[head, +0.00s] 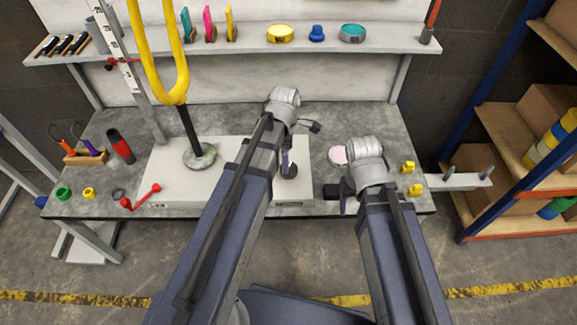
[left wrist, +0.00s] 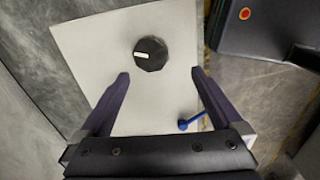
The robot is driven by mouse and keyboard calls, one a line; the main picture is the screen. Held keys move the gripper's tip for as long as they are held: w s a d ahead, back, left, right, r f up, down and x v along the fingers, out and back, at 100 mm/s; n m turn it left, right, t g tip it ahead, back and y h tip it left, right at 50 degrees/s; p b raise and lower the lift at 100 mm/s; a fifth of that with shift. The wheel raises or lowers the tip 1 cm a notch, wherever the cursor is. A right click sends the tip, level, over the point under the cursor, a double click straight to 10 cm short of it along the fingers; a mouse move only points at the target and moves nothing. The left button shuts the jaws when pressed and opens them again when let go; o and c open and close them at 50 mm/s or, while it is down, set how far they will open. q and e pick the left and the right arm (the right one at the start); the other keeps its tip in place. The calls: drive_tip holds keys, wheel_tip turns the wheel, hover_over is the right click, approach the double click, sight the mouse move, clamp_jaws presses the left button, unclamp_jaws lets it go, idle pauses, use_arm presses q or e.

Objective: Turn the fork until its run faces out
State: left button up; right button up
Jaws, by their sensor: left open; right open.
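The yellow U-shaped fork (head: 172,95) stands upright on a dark post with a round foot (head: 200,157), left of my arms in the head view. The foot rests on a white base plate (head: 180,180), which also shows in the left wrist view (left wrist: 85,40). A black knob (head: 290,172) with a white mark sits on the plate; it also shows in the left wrist view (left wrist: 151,55). My left gripper (left wrist: 160,76) is open, with the knob just beyond and between its fingertips. My right gripper (head: 346,193) is open and apart from the fork, at the plate's right.
A red-ended lever (head: 140,197) is at the plate's front left; a blue-ended lever (left wrist: 190,122) shows in the left wrist view. A red-black cylinder (head: 120,146) stands left. Yellow pieces (head: 413,190) lie right. A shelf (head: 330,46) with small items runs behind.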

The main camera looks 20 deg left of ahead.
use_arm(q)
drive_tip(key=n, duration=0.2)
drive_tip(key=w+n, duration=0.1)
drive_tip(key=n, duration=0.2)
drive_tip(key=shift+w+d+n, duration=0.1)
drive_tip(key=shift+w+n, duration=0.3)
drive_tip(key=shift+f, duration=0.15)
wheel_tip(320, 180, down, 8)
drive_tip(key=b, duration=0.8)
drive_tip(key=shift+r, duration=0.2)
drive_tip(key=c, duration=1.3)
